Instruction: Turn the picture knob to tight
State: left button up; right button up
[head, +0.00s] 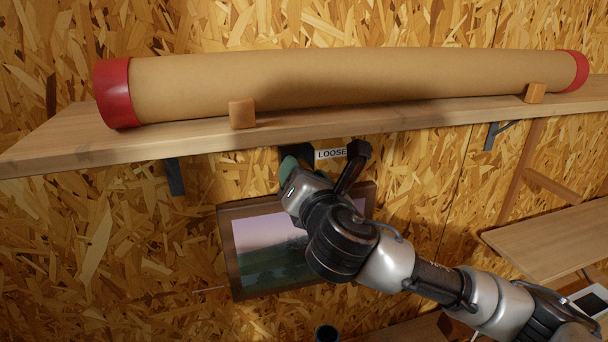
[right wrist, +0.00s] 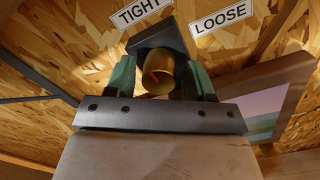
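The picture knob (right wrist: 158,72) is a brass-coloured round knob with a red mark, mounted on a dark block (right wrist: 168,35) in the right wrist view. The TIGHT label (right wrist: 144,11) is to its upper left and the LOOSE label (right wrist: 222,16) to its upper right; the LOOSE label also shows in the head view (head: 331,154). My right gripper (right wrist: 160,80) has one green-padded finger on each side of the knob, with narrow gaps seeming to remain. In the head view my right gripper (head: 322,168) is under the shelf, its fingers apart; the knob is hidden there. My left gripper is out of view.
A framed landscape picture (head: 262,245) hangs tilted on the chipboard wall, partly behind my right arm. Above, a wooden shelf (head: 200,140) carries a long cardboard tube (head: 350,83) with red caps, held by wooden blocks. A wooden surface (head: 550,240) is at right.

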jog(key=shift+o, duration=0.3)
jog(key=shift+s, duration=0.1)
jog(key=b+v, duration=0.4)
jog(key=v, duration=0.6)
jog(key=shift+s+d+b, duration=0.15)
jog(key=shift+s+b, duration=0.15)
jog(key=shift+b, duration=0.05)
